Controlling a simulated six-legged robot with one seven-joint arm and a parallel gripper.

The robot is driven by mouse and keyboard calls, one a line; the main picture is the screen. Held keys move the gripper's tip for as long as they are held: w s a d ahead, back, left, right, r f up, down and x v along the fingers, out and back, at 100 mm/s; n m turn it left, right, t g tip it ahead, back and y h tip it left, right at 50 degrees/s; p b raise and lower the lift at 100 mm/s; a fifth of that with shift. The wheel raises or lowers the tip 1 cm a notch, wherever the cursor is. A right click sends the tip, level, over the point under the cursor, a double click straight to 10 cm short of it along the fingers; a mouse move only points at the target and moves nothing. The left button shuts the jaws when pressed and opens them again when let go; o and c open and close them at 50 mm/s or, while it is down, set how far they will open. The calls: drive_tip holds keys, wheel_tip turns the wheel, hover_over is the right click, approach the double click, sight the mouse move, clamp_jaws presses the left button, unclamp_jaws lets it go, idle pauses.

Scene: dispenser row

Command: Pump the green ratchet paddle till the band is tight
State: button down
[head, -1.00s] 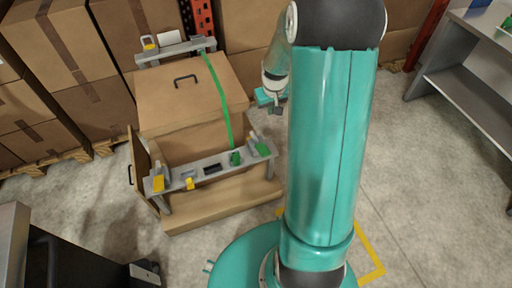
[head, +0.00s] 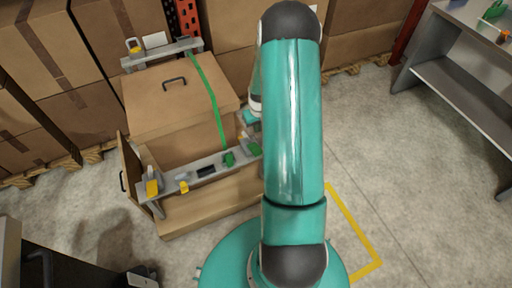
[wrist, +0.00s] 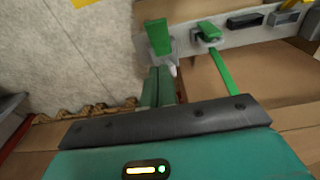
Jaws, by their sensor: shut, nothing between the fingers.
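The green ratchet paddle (wrist: 157,38) stands at the end of the grey rail in the wrist view; in the head view the paddle (head: 254,149) is at the rail's right end, partly behind my arm. The green band (head: 208,90) runs over the carton's lid down to a green fitting (head: 229,159) on the rail; the band also shows in the wrist view (wrist: 222,70). My gripper (wrist: 165,73) is shut and empty, its fingertips close to the paddle's lower end. I cannot tell whether they touch. My arm hides most of the gripper in the head view.
A yellow paddle (head: 152,187) and yellow fitting (head: 183,187) sit at the left of the rail (head: 170,176). The carton's left flap (head: 133,165) stands open. Stacked cartons stand behind. A grey bench (head: 455,85) is at the right; the floor between is clear.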

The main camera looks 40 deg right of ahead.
hover_over(258, 152)
drive_tip(key=w, duration=0.1)
wheel_tip(258, 152, down, 10)
drive_tip(key=shift+w+d, duration=0.15)
drive_tip(key=shift+s+f, duration=0.25)
drive_tip(key=shift+f, duration=0.35)
drive_tip(key=shift+s+f, duration=0.25)
drive_tip(key=shift+f, duration=0.3)
drive_tip(key=shift+s+a+f, duration=0.25)
drive_tip(key=shift+s+f, duration=0.05)
drive_tip(key=shift+f, duration=0.35)
